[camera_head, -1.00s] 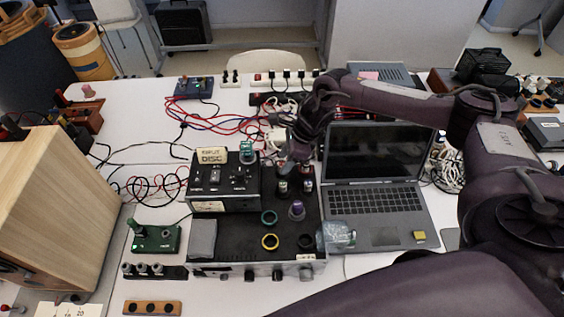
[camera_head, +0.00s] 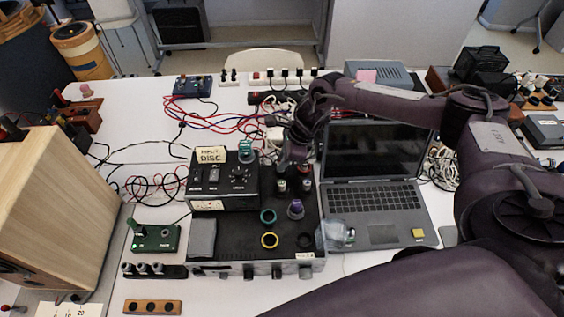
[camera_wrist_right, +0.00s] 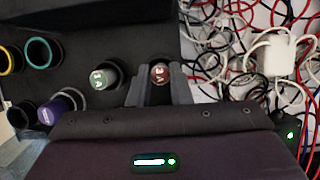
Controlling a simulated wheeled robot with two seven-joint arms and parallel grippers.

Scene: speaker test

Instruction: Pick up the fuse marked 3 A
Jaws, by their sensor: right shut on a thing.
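A fuse with a round reddish-brown top (camera_wrist_right: 160,75) stands between the fingers of my right gripper (camera_wrist_right: 160,90) in the wrist view. Its turned, pale mark looks like 3 A. The gripper is shut on it. In the head view my right gripper (camera_head: 287,160) is over the back right of the black-topped unit (camera_head: 235,240), and the held fuse is largely hidden. Whether it is clear of the unit I cannot tell. A fuse with a grey-green top (camera_wrist_right: 103,77) stands just left of the fingers. My left gripper is not in view.
A purple-topped piece (camera_head: 296,209), a teal ring (camera_head: 268,216) and a yellow ring (camera_head: 270,240) are on the unit. A control box (camera_head: 225,187) stands left of my gripper, an open laptop (camera_head: 375,200) right. Red and blue cables (camera_head: 215,122) lie behind.

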